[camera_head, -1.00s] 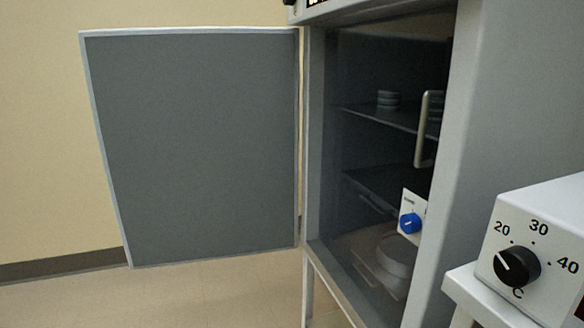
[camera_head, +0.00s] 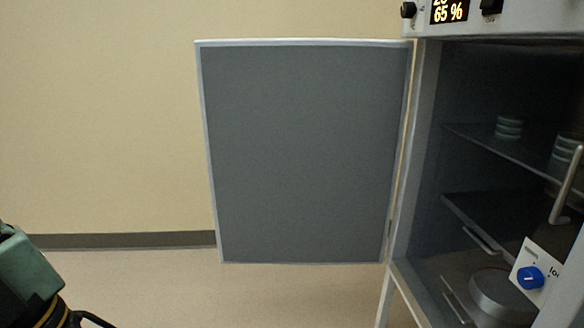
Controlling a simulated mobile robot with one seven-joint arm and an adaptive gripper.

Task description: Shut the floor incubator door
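The floor incubator (camera_head: 406,170) stands at the right with its front opening facing left of me. Its grey door (camera_head: 305,150) with a pale rim hangs wide open to the left, hinged at the opening's left edge. The door's flat inner face is toward me; its outer side is hidden. A pale upright handle (camera_head: 567,185) shows in front of the dark chamber; I cannot tell what it is fixed to. My gripper is not in view.
Dish stacks (camera_head: 508,128) sit on a shelf inside. A green and black object with a yellow stripe (camera_head: 28,275) shows at the lower left, not clearly identifiable. Floor (camera_head: 165,285) before the door looks clear.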

